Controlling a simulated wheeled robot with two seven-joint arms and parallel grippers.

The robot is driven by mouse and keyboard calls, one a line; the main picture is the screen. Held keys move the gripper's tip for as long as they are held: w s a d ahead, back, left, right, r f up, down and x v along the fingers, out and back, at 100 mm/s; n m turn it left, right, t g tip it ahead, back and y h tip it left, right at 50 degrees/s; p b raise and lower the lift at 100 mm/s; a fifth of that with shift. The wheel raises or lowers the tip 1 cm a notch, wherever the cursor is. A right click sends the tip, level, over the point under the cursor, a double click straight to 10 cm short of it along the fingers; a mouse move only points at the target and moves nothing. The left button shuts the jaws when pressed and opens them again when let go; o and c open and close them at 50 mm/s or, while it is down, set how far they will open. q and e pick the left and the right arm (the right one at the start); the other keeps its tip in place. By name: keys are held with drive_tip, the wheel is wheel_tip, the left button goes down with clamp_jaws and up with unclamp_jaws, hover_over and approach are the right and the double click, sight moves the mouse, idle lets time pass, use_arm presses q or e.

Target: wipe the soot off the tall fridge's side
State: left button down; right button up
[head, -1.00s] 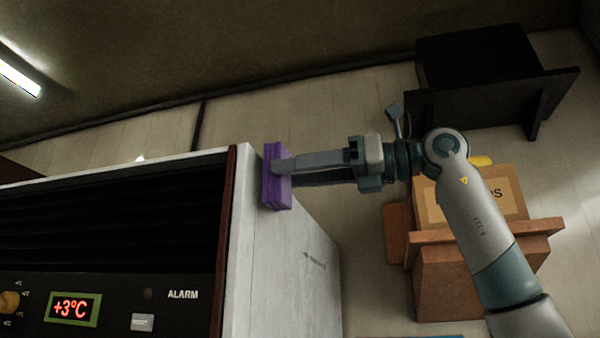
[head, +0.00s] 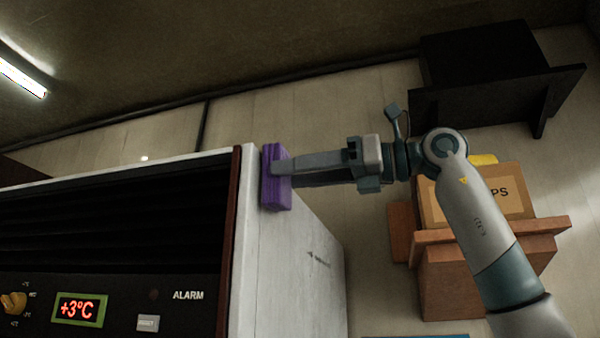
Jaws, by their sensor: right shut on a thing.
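The tall fridge (head: 240,290) fills the lower left, with a dark vented front, a +3°C display and a pale side panel (head: 290,265) facing right. A small dark mark (head: 318,259) shows on that side; I cannot tell whether it is soot. My right gripper (head: 285,172) reaches in from the right and is shut on a purple sponge-like block (head: 273,180). The block is at the upper part of the pale side, near the front edge, and appears to touch it. The side behind the block is hidden. My left gripper is not in view.
A cardboard box (head: 505,195) sits on a brown wooden piece (head: 475,275) at the right, below my right arm. A black shelf-like unit (head: 485,65) is at the upper right.

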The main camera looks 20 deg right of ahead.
drive_tip(key=shift+w+a, duration=0.25)
drive_tip(key=shift+a, duration=0.15)
drive_tip(key=shift+w, duration=0.1)
drive_tip(key=shift+w+d+r+p, duration=0.15)
drive_tip(key=shift+w+d+p, duration=0.5)
drive_tip(key=shift+w+p, duration=0.35)
drive_tip(key=shift+w+d+f+p, duration=0.2)
drive_tip(key=shift+w+d+p, duration=0.1)
drive_tip(key=shift+d+p, duration=0.05)
drive_tip(key=w+p, duration=0.1)
drive_tip(key=w+d+p, duration=0.1)
drive_tip(key=shift+w+d, duration=0.3)
drive_tip(key=shift+w, duration=0.05)
